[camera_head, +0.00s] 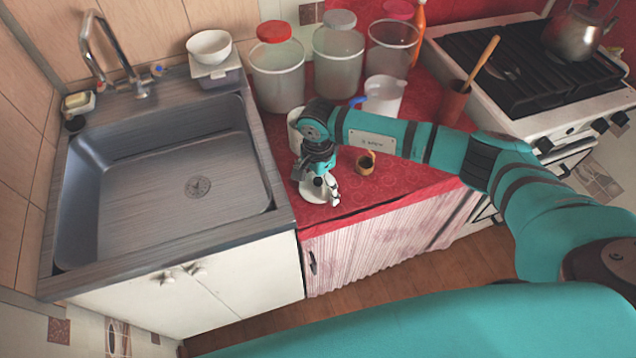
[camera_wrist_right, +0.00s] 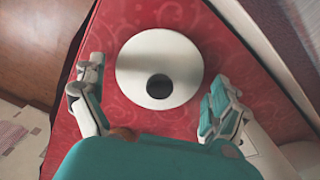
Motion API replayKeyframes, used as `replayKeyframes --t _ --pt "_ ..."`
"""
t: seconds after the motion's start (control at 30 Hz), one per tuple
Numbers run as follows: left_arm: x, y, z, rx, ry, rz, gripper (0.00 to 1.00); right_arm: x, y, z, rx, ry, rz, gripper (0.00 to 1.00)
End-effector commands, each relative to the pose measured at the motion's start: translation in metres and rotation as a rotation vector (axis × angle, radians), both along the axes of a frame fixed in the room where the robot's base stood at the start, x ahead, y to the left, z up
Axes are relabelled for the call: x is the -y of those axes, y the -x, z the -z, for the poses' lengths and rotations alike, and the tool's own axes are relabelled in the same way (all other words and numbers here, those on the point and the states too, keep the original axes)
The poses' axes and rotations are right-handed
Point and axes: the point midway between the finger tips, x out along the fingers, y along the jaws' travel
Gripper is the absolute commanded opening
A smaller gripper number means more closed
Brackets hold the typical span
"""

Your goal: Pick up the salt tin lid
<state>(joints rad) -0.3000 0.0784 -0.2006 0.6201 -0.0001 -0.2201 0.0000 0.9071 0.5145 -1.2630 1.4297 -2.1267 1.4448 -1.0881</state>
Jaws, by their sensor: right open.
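The salt tin lid is a round white disc with a black knob, lying on the red oilcloth near the counter's front edge. In the head view the lid (camera_head: 312,195) is partly hidden by my right gripper (camera_head: 326,188), which points down over it. In the right wrist view the whole lid (camera_wrist_right: 140,62) shows between the spread fingers of my right gripper (camera_wrist_right: 153,85). The gripper is open and holds nothing. A white tin (camera_head: 295,132) stands behind the gripper, partly covered by my arm. My left gripper is not in view.
A small brown cup (camera_head: 365,165) stands right of the lid. A white jug (camera_head: 383,98), large clear jars (camera_head: 277,78) and a brown holder with a wooden handle (camera_head: 453,103) stand behind. The sink (camera_head: 180,185) is left, the stove (camera_head: 530,70) right.

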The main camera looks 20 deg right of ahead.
Motion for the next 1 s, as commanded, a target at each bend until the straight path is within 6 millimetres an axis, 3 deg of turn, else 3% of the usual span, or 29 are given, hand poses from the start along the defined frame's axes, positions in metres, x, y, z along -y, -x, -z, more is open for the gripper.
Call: replayKeyframes --t 0.2,0.5,0.8,1.0 --pt "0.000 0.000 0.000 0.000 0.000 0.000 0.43 0.000 0.000 0.001 0.000 0.001 0.000 0.98" --pt "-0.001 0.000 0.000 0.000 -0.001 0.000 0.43 0.000 0.000 0.001 0.000 0.001 0.000 0.59" --pt "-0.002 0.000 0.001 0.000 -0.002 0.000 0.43 0.000 -0.001 -0.001 0.001 0.001 0.000 0.58" --pt "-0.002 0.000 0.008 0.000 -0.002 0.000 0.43 0.001 -0.001 -0.016 0.004 0.000 0.000 0.58"
